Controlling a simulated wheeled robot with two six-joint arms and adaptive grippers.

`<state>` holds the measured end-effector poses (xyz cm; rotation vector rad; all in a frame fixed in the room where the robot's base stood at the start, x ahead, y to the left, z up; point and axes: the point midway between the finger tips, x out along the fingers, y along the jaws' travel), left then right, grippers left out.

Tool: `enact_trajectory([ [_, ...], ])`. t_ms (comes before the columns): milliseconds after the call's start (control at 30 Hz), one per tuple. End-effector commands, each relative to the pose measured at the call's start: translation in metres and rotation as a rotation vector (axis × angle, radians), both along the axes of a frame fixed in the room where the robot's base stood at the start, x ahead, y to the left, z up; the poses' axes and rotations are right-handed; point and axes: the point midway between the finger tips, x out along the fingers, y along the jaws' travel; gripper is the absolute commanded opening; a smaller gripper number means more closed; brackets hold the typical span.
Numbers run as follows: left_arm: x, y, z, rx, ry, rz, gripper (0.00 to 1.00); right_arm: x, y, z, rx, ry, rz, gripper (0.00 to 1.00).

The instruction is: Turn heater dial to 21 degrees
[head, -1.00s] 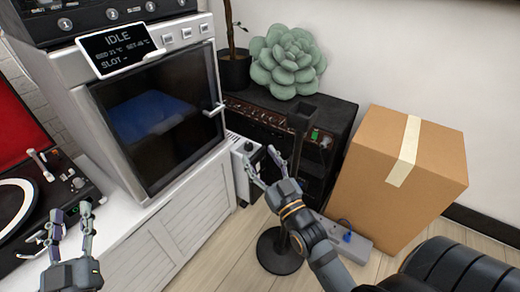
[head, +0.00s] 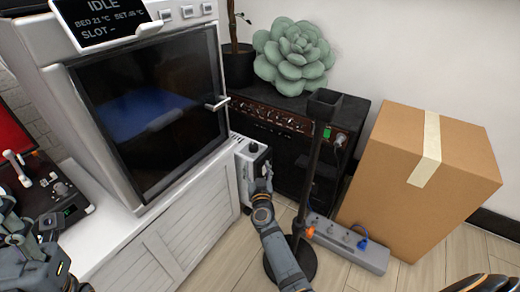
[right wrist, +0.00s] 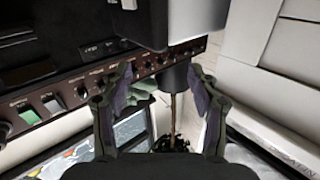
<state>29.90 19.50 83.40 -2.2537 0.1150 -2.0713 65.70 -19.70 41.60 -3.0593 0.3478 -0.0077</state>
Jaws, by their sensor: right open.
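The heater (head: 241,172) is a slim white unit beside the white cabinet, with a dark dial (head: 253,147) on its top. The dial's setting is too small to read. My right gripper (head: 259,176) is at the heater's right side, just below the dial in the head view, and hides part of the unit. In the right wrist view its two fingers (right wrist: 160,80) are spread apart with nothing between them. I cannot make out the dial in that view. My left gripper (head: 18,222) is at the left edge, partly cut off, and its jaws are unclear.
A printer-like machine (head: 150,110) with a door handle stands on the white cabinet (head: 165,240). A black amplifier (head: 270,115) carries a succulent (head: 292,55). A dark stand (head: 312,175), a power strip (head: 345,243) and a cardboard box (head: 420,180) are to the right.

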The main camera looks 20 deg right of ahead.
Motion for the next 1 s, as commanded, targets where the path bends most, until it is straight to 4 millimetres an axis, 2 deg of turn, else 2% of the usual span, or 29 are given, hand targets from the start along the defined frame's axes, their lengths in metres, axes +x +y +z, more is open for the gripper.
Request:
enact_trajectory([
  [133, -0.002, 0.000, 0.000, 0.001, -0.010, 0.000, 0.40, 0.003, 0.001, -0.002, 0.000, 0.004, -0.001, 0.60],
  [233, -0.002, 0.000, -0.005, 0.001, -0.009, 0.002, 0.40, 0.013, -0.002, -0.003, 0.001, 0.003, 0.000, 0.60],
  [500, 0.000, -0.001, -0.034, 0.006, -0.006, 0.018, 0.40, 0.068, -0.015, -0.007, -0.002, 0.001, 0.000, 0.60],
  [700, 0.001, -0.003, -0.049, 0.013, -0.001, 0.025, 0.40, 0.096, -0.021, -0.005, -0.001, 0.003, 0.000, 0.60],
  [1000, 0.001, -0.004, -0.050, 0.016, 0.001, 0.027, 0.40, 0.103, -0.023, -0.001, 0.000, 0.004, 0.000, 0.60],
])
